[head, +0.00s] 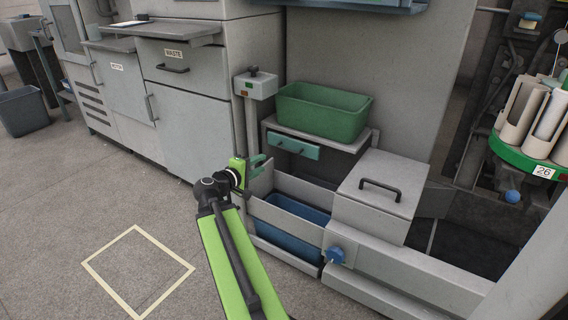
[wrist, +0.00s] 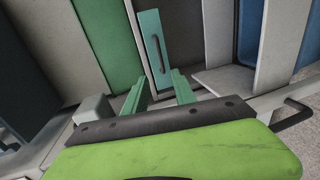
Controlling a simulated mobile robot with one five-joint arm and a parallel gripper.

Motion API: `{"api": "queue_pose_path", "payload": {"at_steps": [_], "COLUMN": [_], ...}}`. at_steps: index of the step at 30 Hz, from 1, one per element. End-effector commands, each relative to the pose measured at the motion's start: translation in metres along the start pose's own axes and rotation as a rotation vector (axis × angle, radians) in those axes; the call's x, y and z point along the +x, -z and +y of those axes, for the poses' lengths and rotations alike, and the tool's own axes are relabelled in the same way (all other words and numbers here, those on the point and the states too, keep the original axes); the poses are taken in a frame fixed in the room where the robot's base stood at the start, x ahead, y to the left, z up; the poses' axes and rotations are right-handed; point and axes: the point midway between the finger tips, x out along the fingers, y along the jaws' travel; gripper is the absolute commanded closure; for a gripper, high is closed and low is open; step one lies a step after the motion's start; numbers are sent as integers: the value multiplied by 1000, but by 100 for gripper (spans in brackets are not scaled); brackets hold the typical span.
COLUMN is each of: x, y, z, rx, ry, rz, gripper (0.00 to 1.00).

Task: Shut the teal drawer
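The teal drawer (head: 292,146) sits under the top of a small grey stand, below a green bin, in the head view. Its front has a dark bar handle. In the wrist view the teal drawer (wrist: 153,45) appears turned on its side, beyond the fingers. How far the drawer stands out is hard to tell. My gripper (head: 257,163) is to the left of the drawer, at about the low grey rail in the head view. In the wrist view my gripper (wrist: 158,80) has its two teal fingers apart, with nothing between them.
The green bin (head: 322,110) stands on the stand. A grey post (head: 256,85) with a button box is behind my gripper. A low rail (head: 290,210), a blue bin (head: 290,222) and a lidded grey box (head: 380,196) are in front.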

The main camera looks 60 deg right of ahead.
Motion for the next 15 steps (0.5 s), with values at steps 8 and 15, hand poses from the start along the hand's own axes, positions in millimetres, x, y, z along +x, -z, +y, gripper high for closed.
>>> {"api": "queue_pose_path", "payload": {"at_steps": [8, 15], "x": [36, 98], "y": [2, 3], "z": [-1, -2], "rx": [2, 3], "ry": [2, 4], "rz": [-3, -2], "gripper": [68, 68]}}
